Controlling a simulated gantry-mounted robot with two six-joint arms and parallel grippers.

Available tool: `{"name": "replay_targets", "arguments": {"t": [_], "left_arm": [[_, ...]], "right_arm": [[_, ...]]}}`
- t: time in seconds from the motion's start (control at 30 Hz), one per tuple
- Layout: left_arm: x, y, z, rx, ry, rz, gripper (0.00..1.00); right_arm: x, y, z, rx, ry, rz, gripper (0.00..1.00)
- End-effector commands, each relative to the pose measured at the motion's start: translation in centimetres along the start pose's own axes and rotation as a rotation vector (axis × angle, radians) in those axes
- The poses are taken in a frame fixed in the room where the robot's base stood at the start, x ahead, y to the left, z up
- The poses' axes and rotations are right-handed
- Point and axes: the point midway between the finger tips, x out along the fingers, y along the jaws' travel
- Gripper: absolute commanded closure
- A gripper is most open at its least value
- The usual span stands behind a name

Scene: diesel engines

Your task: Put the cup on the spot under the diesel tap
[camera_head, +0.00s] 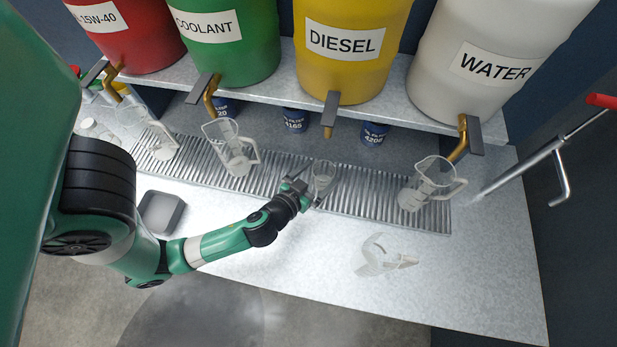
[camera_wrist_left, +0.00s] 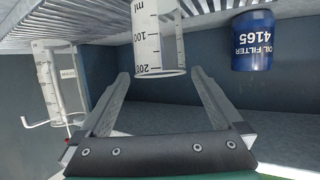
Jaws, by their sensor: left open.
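The clear cup (camera_head: 323,172) stands upright on the ribbed metal grate (camera_head: 375,206), below and slightly left of the diesel tap (camera_head: 329,122) on the yellow drum. My left gripper (camera_head: 304,190) is open at the cup's front left side. In the left wrist view, the picture is upside down; the graduated cup (camera_wrist_left: 158,38) stands between and just beyond the tips of the open gripper (camera_wrist_left: 160,76). A gap shows beside each finger; whether either touches the cup I cannot tell. My right gripper is in neither view.
Graduated jugs stand under the coolant tap (camera_head: 238,160) and the water tap (camera_head: 418,192), and another jug (camera_head: 160,146) is at the left. Blue oil filters (camera_head: 296,121) stand behind the grate. A grey tray (camera_head: 161,212) sits near my arm.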

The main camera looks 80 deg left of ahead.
Motion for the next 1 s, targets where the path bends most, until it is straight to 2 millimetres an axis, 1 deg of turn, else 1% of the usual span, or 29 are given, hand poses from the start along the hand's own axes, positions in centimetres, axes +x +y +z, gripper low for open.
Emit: {"name": "replay_targets", "arguments": {"t": [0.03, 0.1, 0.13, 0.17, 0.2, 0.33, 0.47, 0.87, 0.93, 0.97, 1.0], "left_arm": [[-1.4, 0.2, 0.2, 0.006, -0.003, 0.009, 0.0], [-3.1, 0.2, 0.2, 0.006, -0.001, 0.009, 0.0], [-3.8, 0.1, -0.3, 0.005, -0.002, 0.007, 0.0], [-4.3, 0.2, -0.8, 0.006, -0.008, 0.005, 0.0], [-4.8, 0.2, -0.7, 0.006, -0.011, 0.002, 0.0], [-5.8, 0.1, -0.4, 0.004, -0.007, 0.0, 0.0], [-6.1, 0.0, -0.2, 0.0, 0.0, 0.001, 0.0], [-6.0, 0.1, -0.1, -0.004, 0.002, 0.001, 0.0], [-5.6, 1.1, -0.8, -0.018, 0.007, 0.013, 0.0], [-5.3, 1.9, -1.5, -0.033, 0.012, 0.024, 0.0], [-4.8, 3.4, -2.8, -0.055, 0.02, 0.046, 0.0]], "right_arm": [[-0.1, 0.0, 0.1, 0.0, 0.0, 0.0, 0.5], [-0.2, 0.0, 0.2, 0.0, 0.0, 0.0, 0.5], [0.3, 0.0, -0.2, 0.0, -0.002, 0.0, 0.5], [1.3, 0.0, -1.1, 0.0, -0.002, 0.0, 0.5], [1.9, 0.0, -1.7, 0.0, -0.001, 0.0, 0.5], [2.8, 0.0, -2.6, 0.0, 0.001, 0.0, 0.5], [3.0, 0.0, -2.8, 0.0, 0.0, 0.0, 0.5], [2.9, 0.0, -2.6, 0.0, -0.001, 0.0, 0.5], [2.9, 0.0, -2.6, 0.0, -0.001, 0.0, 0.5], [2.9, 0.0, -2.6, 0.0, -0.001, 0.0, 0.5], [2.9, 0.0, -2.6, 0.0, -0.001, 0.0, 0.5]]}}
